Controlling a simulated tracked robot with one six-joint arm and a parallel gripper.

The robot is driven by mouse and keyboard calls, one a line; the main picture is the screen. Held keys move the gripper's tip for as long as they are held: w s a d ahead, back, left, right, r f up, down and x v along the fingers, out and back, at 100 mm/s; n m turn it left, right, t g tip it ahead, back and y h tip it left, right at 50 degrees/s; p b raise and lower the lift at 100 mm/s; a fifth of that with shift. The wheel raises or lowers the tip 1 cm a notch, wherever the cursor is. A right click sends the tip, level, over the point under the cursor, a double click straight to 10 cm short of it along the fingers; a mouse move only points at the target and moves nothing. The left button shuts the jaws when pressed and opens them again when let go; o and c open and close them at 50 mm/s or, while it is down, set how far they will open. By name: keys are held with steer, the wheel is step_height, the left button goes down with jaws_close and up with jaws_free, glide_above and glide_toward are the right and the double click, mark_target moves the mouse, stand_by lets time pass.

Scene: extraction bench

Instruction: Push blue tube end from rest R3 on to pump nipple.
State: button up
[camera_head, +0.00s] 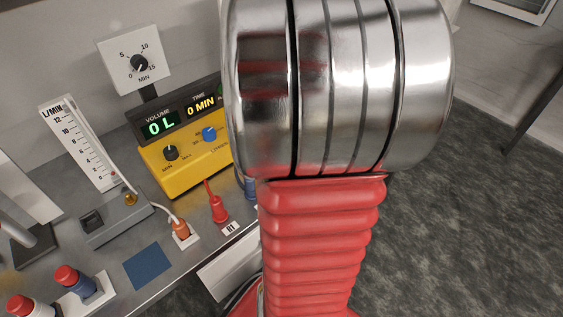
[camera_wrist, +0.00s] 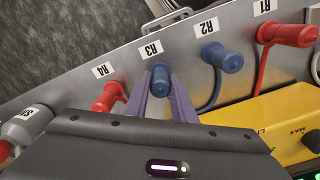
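In the wrist view a blue tube end (camera_wrist: 160,82) stands by the label R3 (camera_wrist: 150,49) on the grey bench edge. My gripper (camera_wrist: 160,92) has one purple finger on each side of it. I see no clear gap between the fingers and the tube end, so they look shut on it. It still seems to be at its rest; whether it is lifted at all cannot be told. In the head view my arm hides the gripper and this tube end. I cannot make out the pump nipple in either view.
A second blue end (camera_wrist: 225,58) stands close by at R2. Red ends stand at R1 (camera_wrist: 290,35) and R4 (camera_wrist: 107,98). The yellow pump (camera_head: 185,152) stands on the bench near a flow meter (camera_head: 82,142). Grey floor lies right of my arm.

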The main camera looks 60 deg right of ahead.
jaws_close()
steer(key=shift+r, duration=2.75)
stand_by(0.5)
